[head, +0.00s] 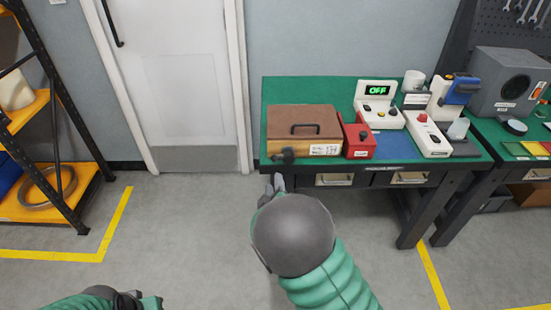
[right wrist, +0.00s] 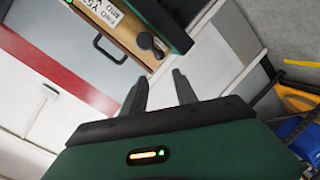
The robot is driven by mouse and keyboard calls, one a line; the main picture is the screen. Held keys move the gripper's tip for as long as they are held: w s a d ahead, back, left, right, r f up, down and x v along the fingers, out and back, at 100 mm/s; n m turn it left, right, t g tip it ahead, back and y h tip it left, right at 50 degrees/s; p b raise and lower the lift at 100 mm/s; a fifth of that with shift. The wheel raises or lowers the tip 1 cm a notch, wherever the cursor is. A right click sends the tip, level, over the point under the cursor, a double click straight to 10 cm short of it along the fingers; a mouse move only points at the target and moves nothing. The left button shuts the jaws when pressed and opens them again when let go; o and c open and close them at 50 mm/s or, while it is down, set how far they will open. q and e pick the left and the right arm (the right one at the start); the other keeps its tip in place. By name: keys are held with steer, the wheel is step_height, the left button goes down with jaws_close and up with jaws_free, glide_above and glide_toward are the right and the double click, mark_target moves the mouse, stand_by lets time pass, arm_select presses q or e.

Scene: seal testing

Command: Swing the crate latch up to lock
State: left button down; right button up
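The crate (head: 303,121) is a brown-lidded box with a wooden front, a dark lid handle and a white label, near the left end of the green-topped table. Its dark latch (head: 287,155) sits low at the front left and lies roughly level. In the right wrist view the latch (right wrist: 150,43) is a dark lever with a rounded end on the wooden front. My right gripper (head: 274,184) is just in front of and below the latch, apart from it. Its fingers (right wrist: 159,90) are spread and empty. My left gripper (head: 138,301) is low at the bottom left, partly cut off.
A red box (head: 358,137) stands close to the crate's right side. Farther right are a device (head: 378,103) reading OFF and a white-and-grey tester (head: 429,132). Drawers (head: 335,180) hang under the table edge. The floor (head: 190,235) left of my right arm is clear.

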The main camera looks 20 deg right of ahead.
mark_target(274, 161)
steer(key=x, duration=0.8)
steer(key=b+x, duration=0.1)
steer(key=x, duration=0.7)
steer(key=shift+w+d+f+b, duration=0.2)
steer(key=shift+d+f+b, duration=0.05)
steer(key=shift+f+b, duration=0.05)
steer(key=shift+s, duration=0.1)
jaws_close()
